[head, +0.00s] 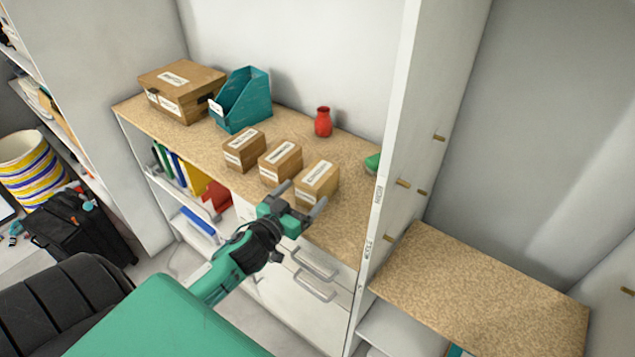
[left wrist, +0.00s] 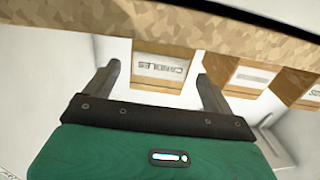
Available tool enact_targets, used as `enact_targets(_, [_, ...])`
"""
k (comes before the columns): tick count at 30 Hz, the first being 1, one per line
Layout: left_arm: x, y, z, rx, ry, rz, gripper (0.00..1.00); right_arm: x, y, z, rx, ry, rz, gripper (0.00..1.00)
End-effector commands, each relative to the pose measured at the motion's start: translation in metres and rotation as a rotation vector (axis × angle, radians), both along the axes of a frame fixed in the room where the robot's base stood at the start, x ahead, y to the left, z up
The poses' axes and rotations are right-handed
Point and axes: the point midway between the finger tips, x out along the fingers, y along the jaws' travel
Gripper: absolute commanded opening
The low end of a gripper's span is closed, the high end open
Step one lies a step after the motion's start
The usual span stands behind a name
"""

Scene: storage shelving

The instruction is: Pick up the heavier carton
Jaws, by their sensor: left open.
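Three small brown cartons with white labels stand in a row on the speckled shelf top: a left carton (head: 244,152), a middle carton (head: 281,162) and a right carton (head: 319,180). My left gripper (head: 300,198) is open at the front of the right carton. In the left wrist view the picture is upside down, and the carton labelled CANDLES (left wrist: 160,68) lies between the spread fingers (left wrist: 160,88). I cannot tell whether they touch it. The other two cartons show to its right there. Their weights cannot be seen. My right gripper is not in view.
A larger brown box (head: 182,92) and a teal file holder (head: 241,101) stand at the back left of the shelf top. A red vase (head: 323,122) stands behind the cartons. A white upright panel (head: 388,150) closes the right side, with a green object beside it.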

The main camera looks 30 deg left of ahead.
Motion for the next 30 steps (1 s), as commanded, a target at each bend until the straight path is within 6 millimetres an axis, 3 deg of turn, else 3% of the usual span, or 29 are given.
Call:
enact_targets(5, [0.008,0.0,0.002,0.0,0.0,0.0,0.87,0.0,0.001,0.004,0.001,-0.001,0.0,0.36])
enact_targets(16, [0.05,-0.001,0.007,0.0,0.001,0.001,0.87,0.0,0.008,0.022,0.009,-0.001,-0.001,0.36])
enact_targets(26, [0.056,-0.002,0.005,-0.001,0.001,0.001,0.87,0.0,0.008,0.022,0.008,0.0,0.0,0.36])
enact_targets(30, [0.056,-0.002,0.005,-0.001,0.001,0.001,0.64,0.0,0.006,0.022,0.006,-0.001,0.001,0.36])
